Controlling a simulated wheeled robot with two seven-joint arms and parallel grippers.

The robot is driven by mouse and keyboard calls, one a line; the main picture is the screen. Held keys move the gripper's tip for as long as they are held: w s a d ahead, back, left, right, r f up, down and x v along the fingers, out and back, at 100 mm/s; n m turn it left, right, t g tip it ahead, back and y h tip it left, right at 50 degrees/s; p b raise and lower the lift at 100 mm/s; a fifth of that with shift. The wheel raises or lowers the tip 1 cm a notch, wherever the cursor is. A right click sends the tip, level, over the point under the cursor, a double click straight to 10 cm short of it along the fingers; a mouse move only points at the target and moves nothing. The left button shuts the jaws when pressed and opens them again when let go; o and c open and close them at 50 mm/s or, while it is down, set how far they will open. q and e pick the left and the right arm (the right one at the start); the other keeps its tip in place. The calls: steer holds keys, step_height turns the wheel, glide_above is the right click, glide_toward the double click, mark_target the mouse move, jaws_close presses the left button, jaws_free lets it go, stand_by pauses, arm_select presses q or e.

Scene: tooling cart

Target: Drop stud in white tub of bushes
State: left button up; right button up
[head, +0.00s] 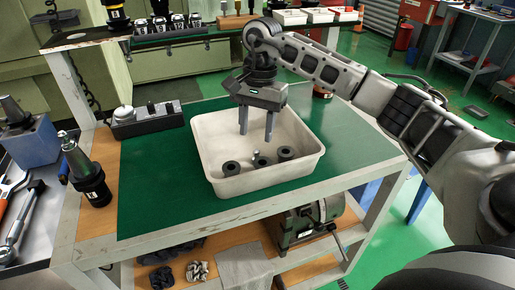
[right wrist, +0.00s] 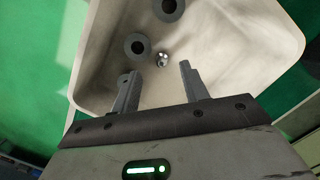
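The white tub (head: 311,165) stands on the green top of the cart; its inside also shows in the right wrist view (right wrist: 230,45). Several dark bushes lie on its floor, one at the left (head: 231,168) and one at the right (head: 285,153). A small shiny metal stud (head: 256,155) stands among them inside the tub; in the right wrist view the stud (right wrist: 162,59) is beside a bush (right wrist: 137,45). My right gripper (head: 256,137) is over the tub, pointing down, with its fingers apart and nothing between them. My left gripper is not in view.
A dark block holder (head: 148,119) sits at the green top's back left corner. A black tool holder (head: 92,183) stands on the left edge, near a blue block (head: 32,142). The green top right of the tub is clear. A vise (head: 305,222) sits on the lower shelf.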

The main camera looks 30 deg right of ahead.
steer(key=shift+r, duration=0.1)
steer(key=shift+r, duration=0.3)
arm_select(q)
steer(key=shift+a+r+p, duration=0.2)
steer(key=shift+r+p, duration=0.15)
steer(key=shift+p, duration=0.6)
arm_select(e)
step_height(320, 180, up, 15)
steer(key=w+d, duration=0.1)
steer(key=d, duration=0.1)
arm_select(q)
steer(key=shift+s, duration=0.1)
